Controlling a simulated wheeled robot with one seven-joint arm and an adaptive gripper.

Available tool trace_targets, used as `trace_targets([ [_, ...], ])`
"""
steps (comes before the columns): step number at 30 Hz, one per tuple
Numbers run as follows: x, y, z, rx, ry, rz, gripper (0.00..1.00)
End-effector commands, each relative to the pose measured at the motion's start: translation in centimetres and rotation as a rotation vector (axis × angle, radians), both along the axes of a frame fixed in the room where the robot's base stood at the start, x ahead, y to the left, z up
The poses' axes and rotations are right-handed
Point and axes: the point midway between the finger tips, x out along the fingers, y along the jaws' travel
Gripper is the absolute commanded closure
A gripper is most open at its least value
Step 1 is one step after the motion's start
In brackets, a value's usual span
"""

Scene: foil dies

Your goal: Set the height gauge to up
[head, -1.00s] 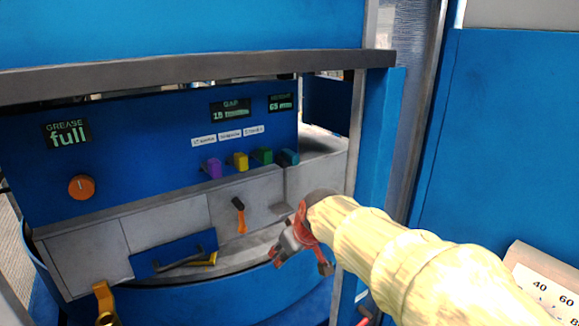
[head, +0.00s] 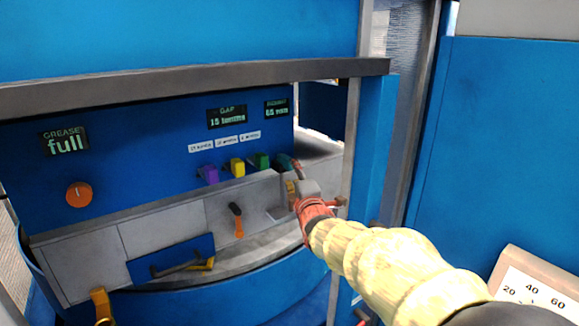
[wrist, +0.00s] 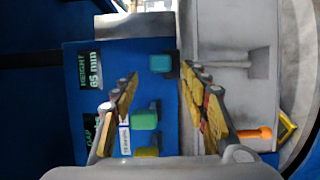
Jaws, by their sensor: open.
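The height display (head: 277,107) on the blue panel reads 65 mm; it also shows sideways in the wrist view (wrist: 90,68). Below it is a teal switch block (head: 284,161), partly hidden by my gripper in the head view. In the wrist view the teal block (wrist: 160,63) lies between and just beyond my fingertips. My gripper (head: 294,178) is open and empty, with its fingers spread toward the panel. In the wrist view my gripper (wrist: 160,76) shows no clear contact with the teal block.
Green (head: 262,160), yellow (head: 237,167) and purple (head: 208,174) blocks stand left of the teal one. An orange-tipped lever (head: 238,220) and a blue drawer (head: 170,259) are lower left. A blue frame post (head: 367,165) stands close right of my gripper.

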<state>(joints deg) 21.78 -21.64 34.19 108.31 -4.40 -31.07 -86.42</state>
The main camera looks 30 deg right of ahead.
Motion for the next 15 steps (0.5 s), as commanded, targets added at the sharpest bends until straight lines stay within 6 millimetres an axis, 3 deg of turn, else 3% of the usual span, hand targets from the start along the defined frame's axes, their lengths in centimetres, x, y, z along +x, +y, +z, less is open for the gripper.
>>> trace_targets([
  [9, 4.3, -1.5, 0.0, 0.003, 0.002, 0.000, 0.55],
  [15, 5.9, -2.1, -0.1, 0.003, 0.002, 0.000, 0.55],
])
